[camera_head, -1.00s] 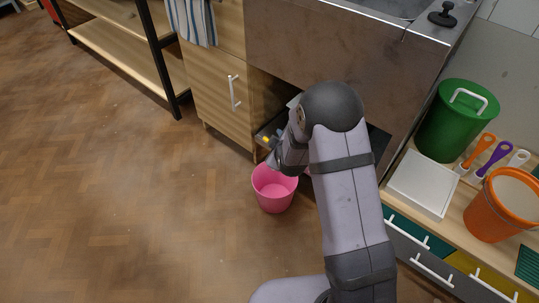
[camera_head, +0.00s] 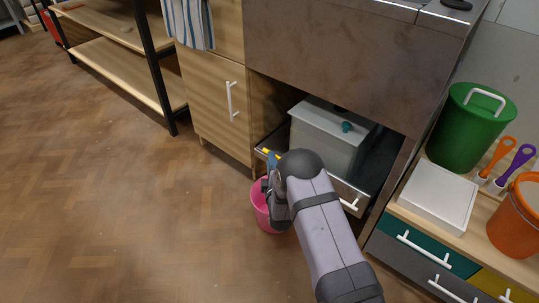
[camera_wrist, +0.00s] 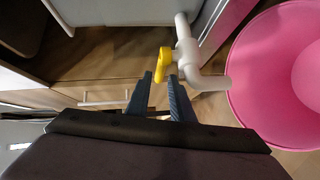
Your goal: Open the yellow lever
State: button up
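The yellow lever (camera_wrist: 164,63) sits on a white pipe (camera_wrist: 185,48) whose elbow bends toward the right in the wrist view. In the head view a small patch of yellow (camera_head: 265,151) shows beside my gripper. My gripper (camera_wrist: 161,79) has two dark blue fingers, set apart. The lever's lower end lies at the gap between the fingertips, with room on the left finger's side. I cannot tell whether the right finger touches it. In the head view my arm hides most of the gripper and pipe.
A pink bucket (camera_head: 262,207) stands on the floor below and beside the pipe. A grey-white box (camera_head: 325,138) with a teal knob sits in the pulled-out drawer under the sink. A wooden cabinet (camera_head: 215,105) stands left. Open floor lies at left.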

jog(key=shift+w+f+b, duration=0.25)
jog(key=shift+w+b, duration=0.4)
jog(key=shift+w, duration=0.8)
jog(key=shift+w+f+b, duration=0.2)
jog(key=shift+w+b, duration=0.45)
jog(key=shift+w, duration=0.75)
grip_shut()
